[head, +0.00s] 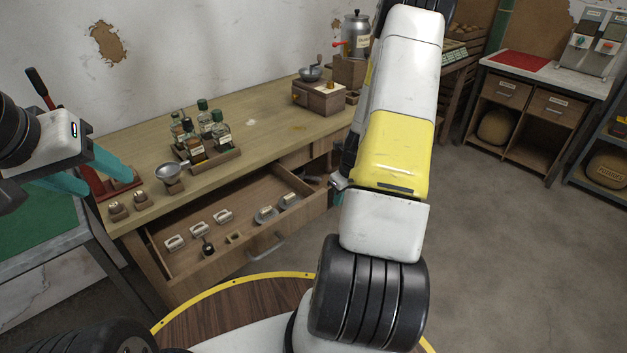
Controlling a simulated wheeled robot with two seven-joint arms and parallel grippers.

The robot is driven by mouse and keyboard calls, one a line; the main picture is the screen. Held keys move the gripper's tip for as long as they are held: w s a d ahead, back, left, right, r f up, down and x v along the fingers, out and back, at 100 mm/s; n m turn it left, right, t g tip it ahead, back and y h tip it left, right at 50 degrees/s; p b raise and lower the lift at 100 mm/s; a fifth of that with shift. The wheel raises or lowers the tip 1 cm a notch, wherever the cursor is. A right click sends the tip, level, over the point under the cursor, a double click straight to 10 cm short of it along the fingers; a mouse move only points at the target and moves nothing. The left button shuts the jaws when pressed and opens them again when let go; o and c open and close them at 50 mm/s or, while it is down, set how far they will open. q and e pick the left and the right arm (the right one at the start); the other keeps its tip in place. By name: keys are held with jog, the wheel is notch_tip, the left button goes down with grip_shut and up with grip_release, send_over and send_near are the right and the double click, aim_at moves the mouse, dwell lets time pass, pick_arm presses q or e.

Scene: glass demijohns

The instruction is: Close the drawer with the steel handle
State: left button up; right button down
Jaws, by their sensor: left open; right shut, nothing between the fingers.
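The drawer (248,192) under the wooden workbench stands pulled out, with its inside showing. Its steel handle (266,246) is a grey bar on the front face. Inside lie several small white labelled pieces, a small dark-topped item (208,247) and two round pieces near the right end. My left gripper (110,182), with teal fingers, is open and empty at the left, over the bench's left end and apart from the handle. My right gripper (339,199) is mostly hidden behind my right arm, with a bit of teal showing near the drawer's right end. It is shut and empty.
On the workbench (130,135) stand a tray of bottles (212,160), a small metal bowl (168,172), a wooden grinder (319,95) and a metal pot (356,35). A green-topped table (40,222) is at left. Open floor lies to the right.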

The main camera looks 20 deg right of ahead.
aim_at(325, 205)
jog(key=shift+w+a+f, duration=0.35)
jog(key=shift+w+f, duration=0.6)
jog(key=shift+f, duration=0.35)
jog(key=shift+w+a+f, duration=0.3)
jog(key=shift+w+f, duration=0.65)
jog(key=shift+f, duration=0.35)
jog(key=shift+w+a+f, duration=0.35)
jog(key=shift+w+f, duration=0.6)
jog(key=shift+f, duration=0.35)
